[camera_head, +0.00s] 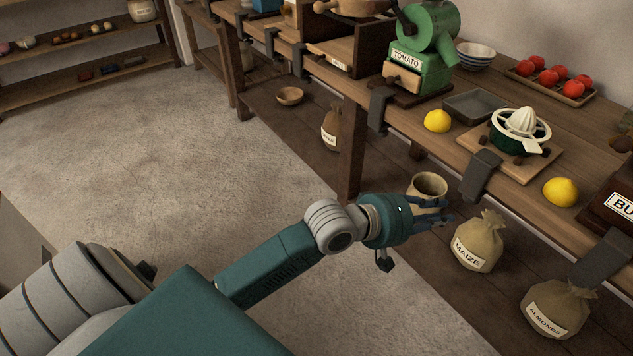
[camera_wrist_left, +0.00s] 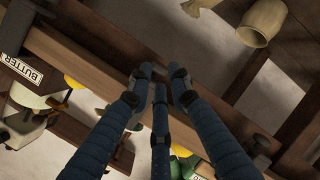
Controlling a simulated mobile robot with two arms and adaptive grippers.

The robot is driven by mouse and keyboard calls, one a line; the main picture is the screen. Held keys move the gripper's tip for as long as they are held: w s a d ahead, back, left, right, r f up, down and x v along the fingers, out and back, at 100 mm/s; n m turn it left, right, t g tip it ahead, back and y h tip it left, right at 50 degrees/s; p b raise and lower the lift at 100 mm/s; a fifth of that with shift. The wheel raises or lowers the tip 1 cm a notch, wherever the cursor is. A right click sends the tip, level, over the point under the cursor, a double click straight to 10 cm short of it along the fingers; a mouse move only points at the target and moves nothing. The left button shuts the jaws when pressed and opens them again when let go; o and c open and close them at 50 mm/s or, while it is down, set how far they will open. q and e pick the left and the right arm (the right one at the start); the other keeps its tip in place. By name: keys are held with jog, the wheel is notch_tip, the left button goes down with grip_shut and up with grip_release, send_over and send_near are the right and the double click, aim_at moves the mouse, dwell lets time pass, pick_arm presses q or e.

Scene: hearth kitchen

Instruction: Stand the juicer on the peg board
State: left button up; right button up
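The juicer (camera_head: 522,122) has a white ribbed cone, a pale ring with a handle, and a dark green base. It stands upright, with its base over the wooden peg board (camera_head: 515,171) on the counter; dark pegs show around it. I cannot tell if the base is seated between them. My left gripper (camera_head: 447,213) is open and empty, in front of and below the counter edge, left of the juicer. Its fingers (camera_wrist_left: 162,85) show apart in the left wrist view. My right gripper is not in view.
Lemons (camera_head: 437,121) (camera_head: 561,192) flank the board. A grey tray (camera_head: 480,104), green tomato mill (camera_head: 425,62) and tomato tray (camera_head: 588,92) stand behind. Dark brackets (camera_head: 481,174) clasp the counter edge. A pot (camera_head: 430,184) and sacks (camera_head: 477,243) stand below it.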

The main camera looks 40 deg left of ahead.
pick_arm(q)
jog(key=s+a+f+m+g+y, duration=0.2)
jog(key=s+f, duration=0.2)
jog(key=f, duration=0.4)
jog(key=s+a+f+m+g+y, duration=0.1)
jog(key=s+a+f+m, duration=0.1)
jog(key=s+f, duration=0.45)
jog(key=s+a+f+m+g+y, duration=0.2)
jog(key=s+a+f+g, duration=0.1)
jog(key=s+f, duration=0.5)
jog(key=s+a+f+m+g+y, duration=0.1)
jog(key=s+a+f+m+g, duration=0.2)
jog(key=s+f, duration=0.6)
jog(key=s, duration=0.2)
jog(key=shift+s+a+f+m+y, duration=0.15)
jog(key=shift+s+f+m+y, duration=0.15)
jog(key=shift+s+y, duration=0.1)
jog(key=shift+w, duration=0.1)
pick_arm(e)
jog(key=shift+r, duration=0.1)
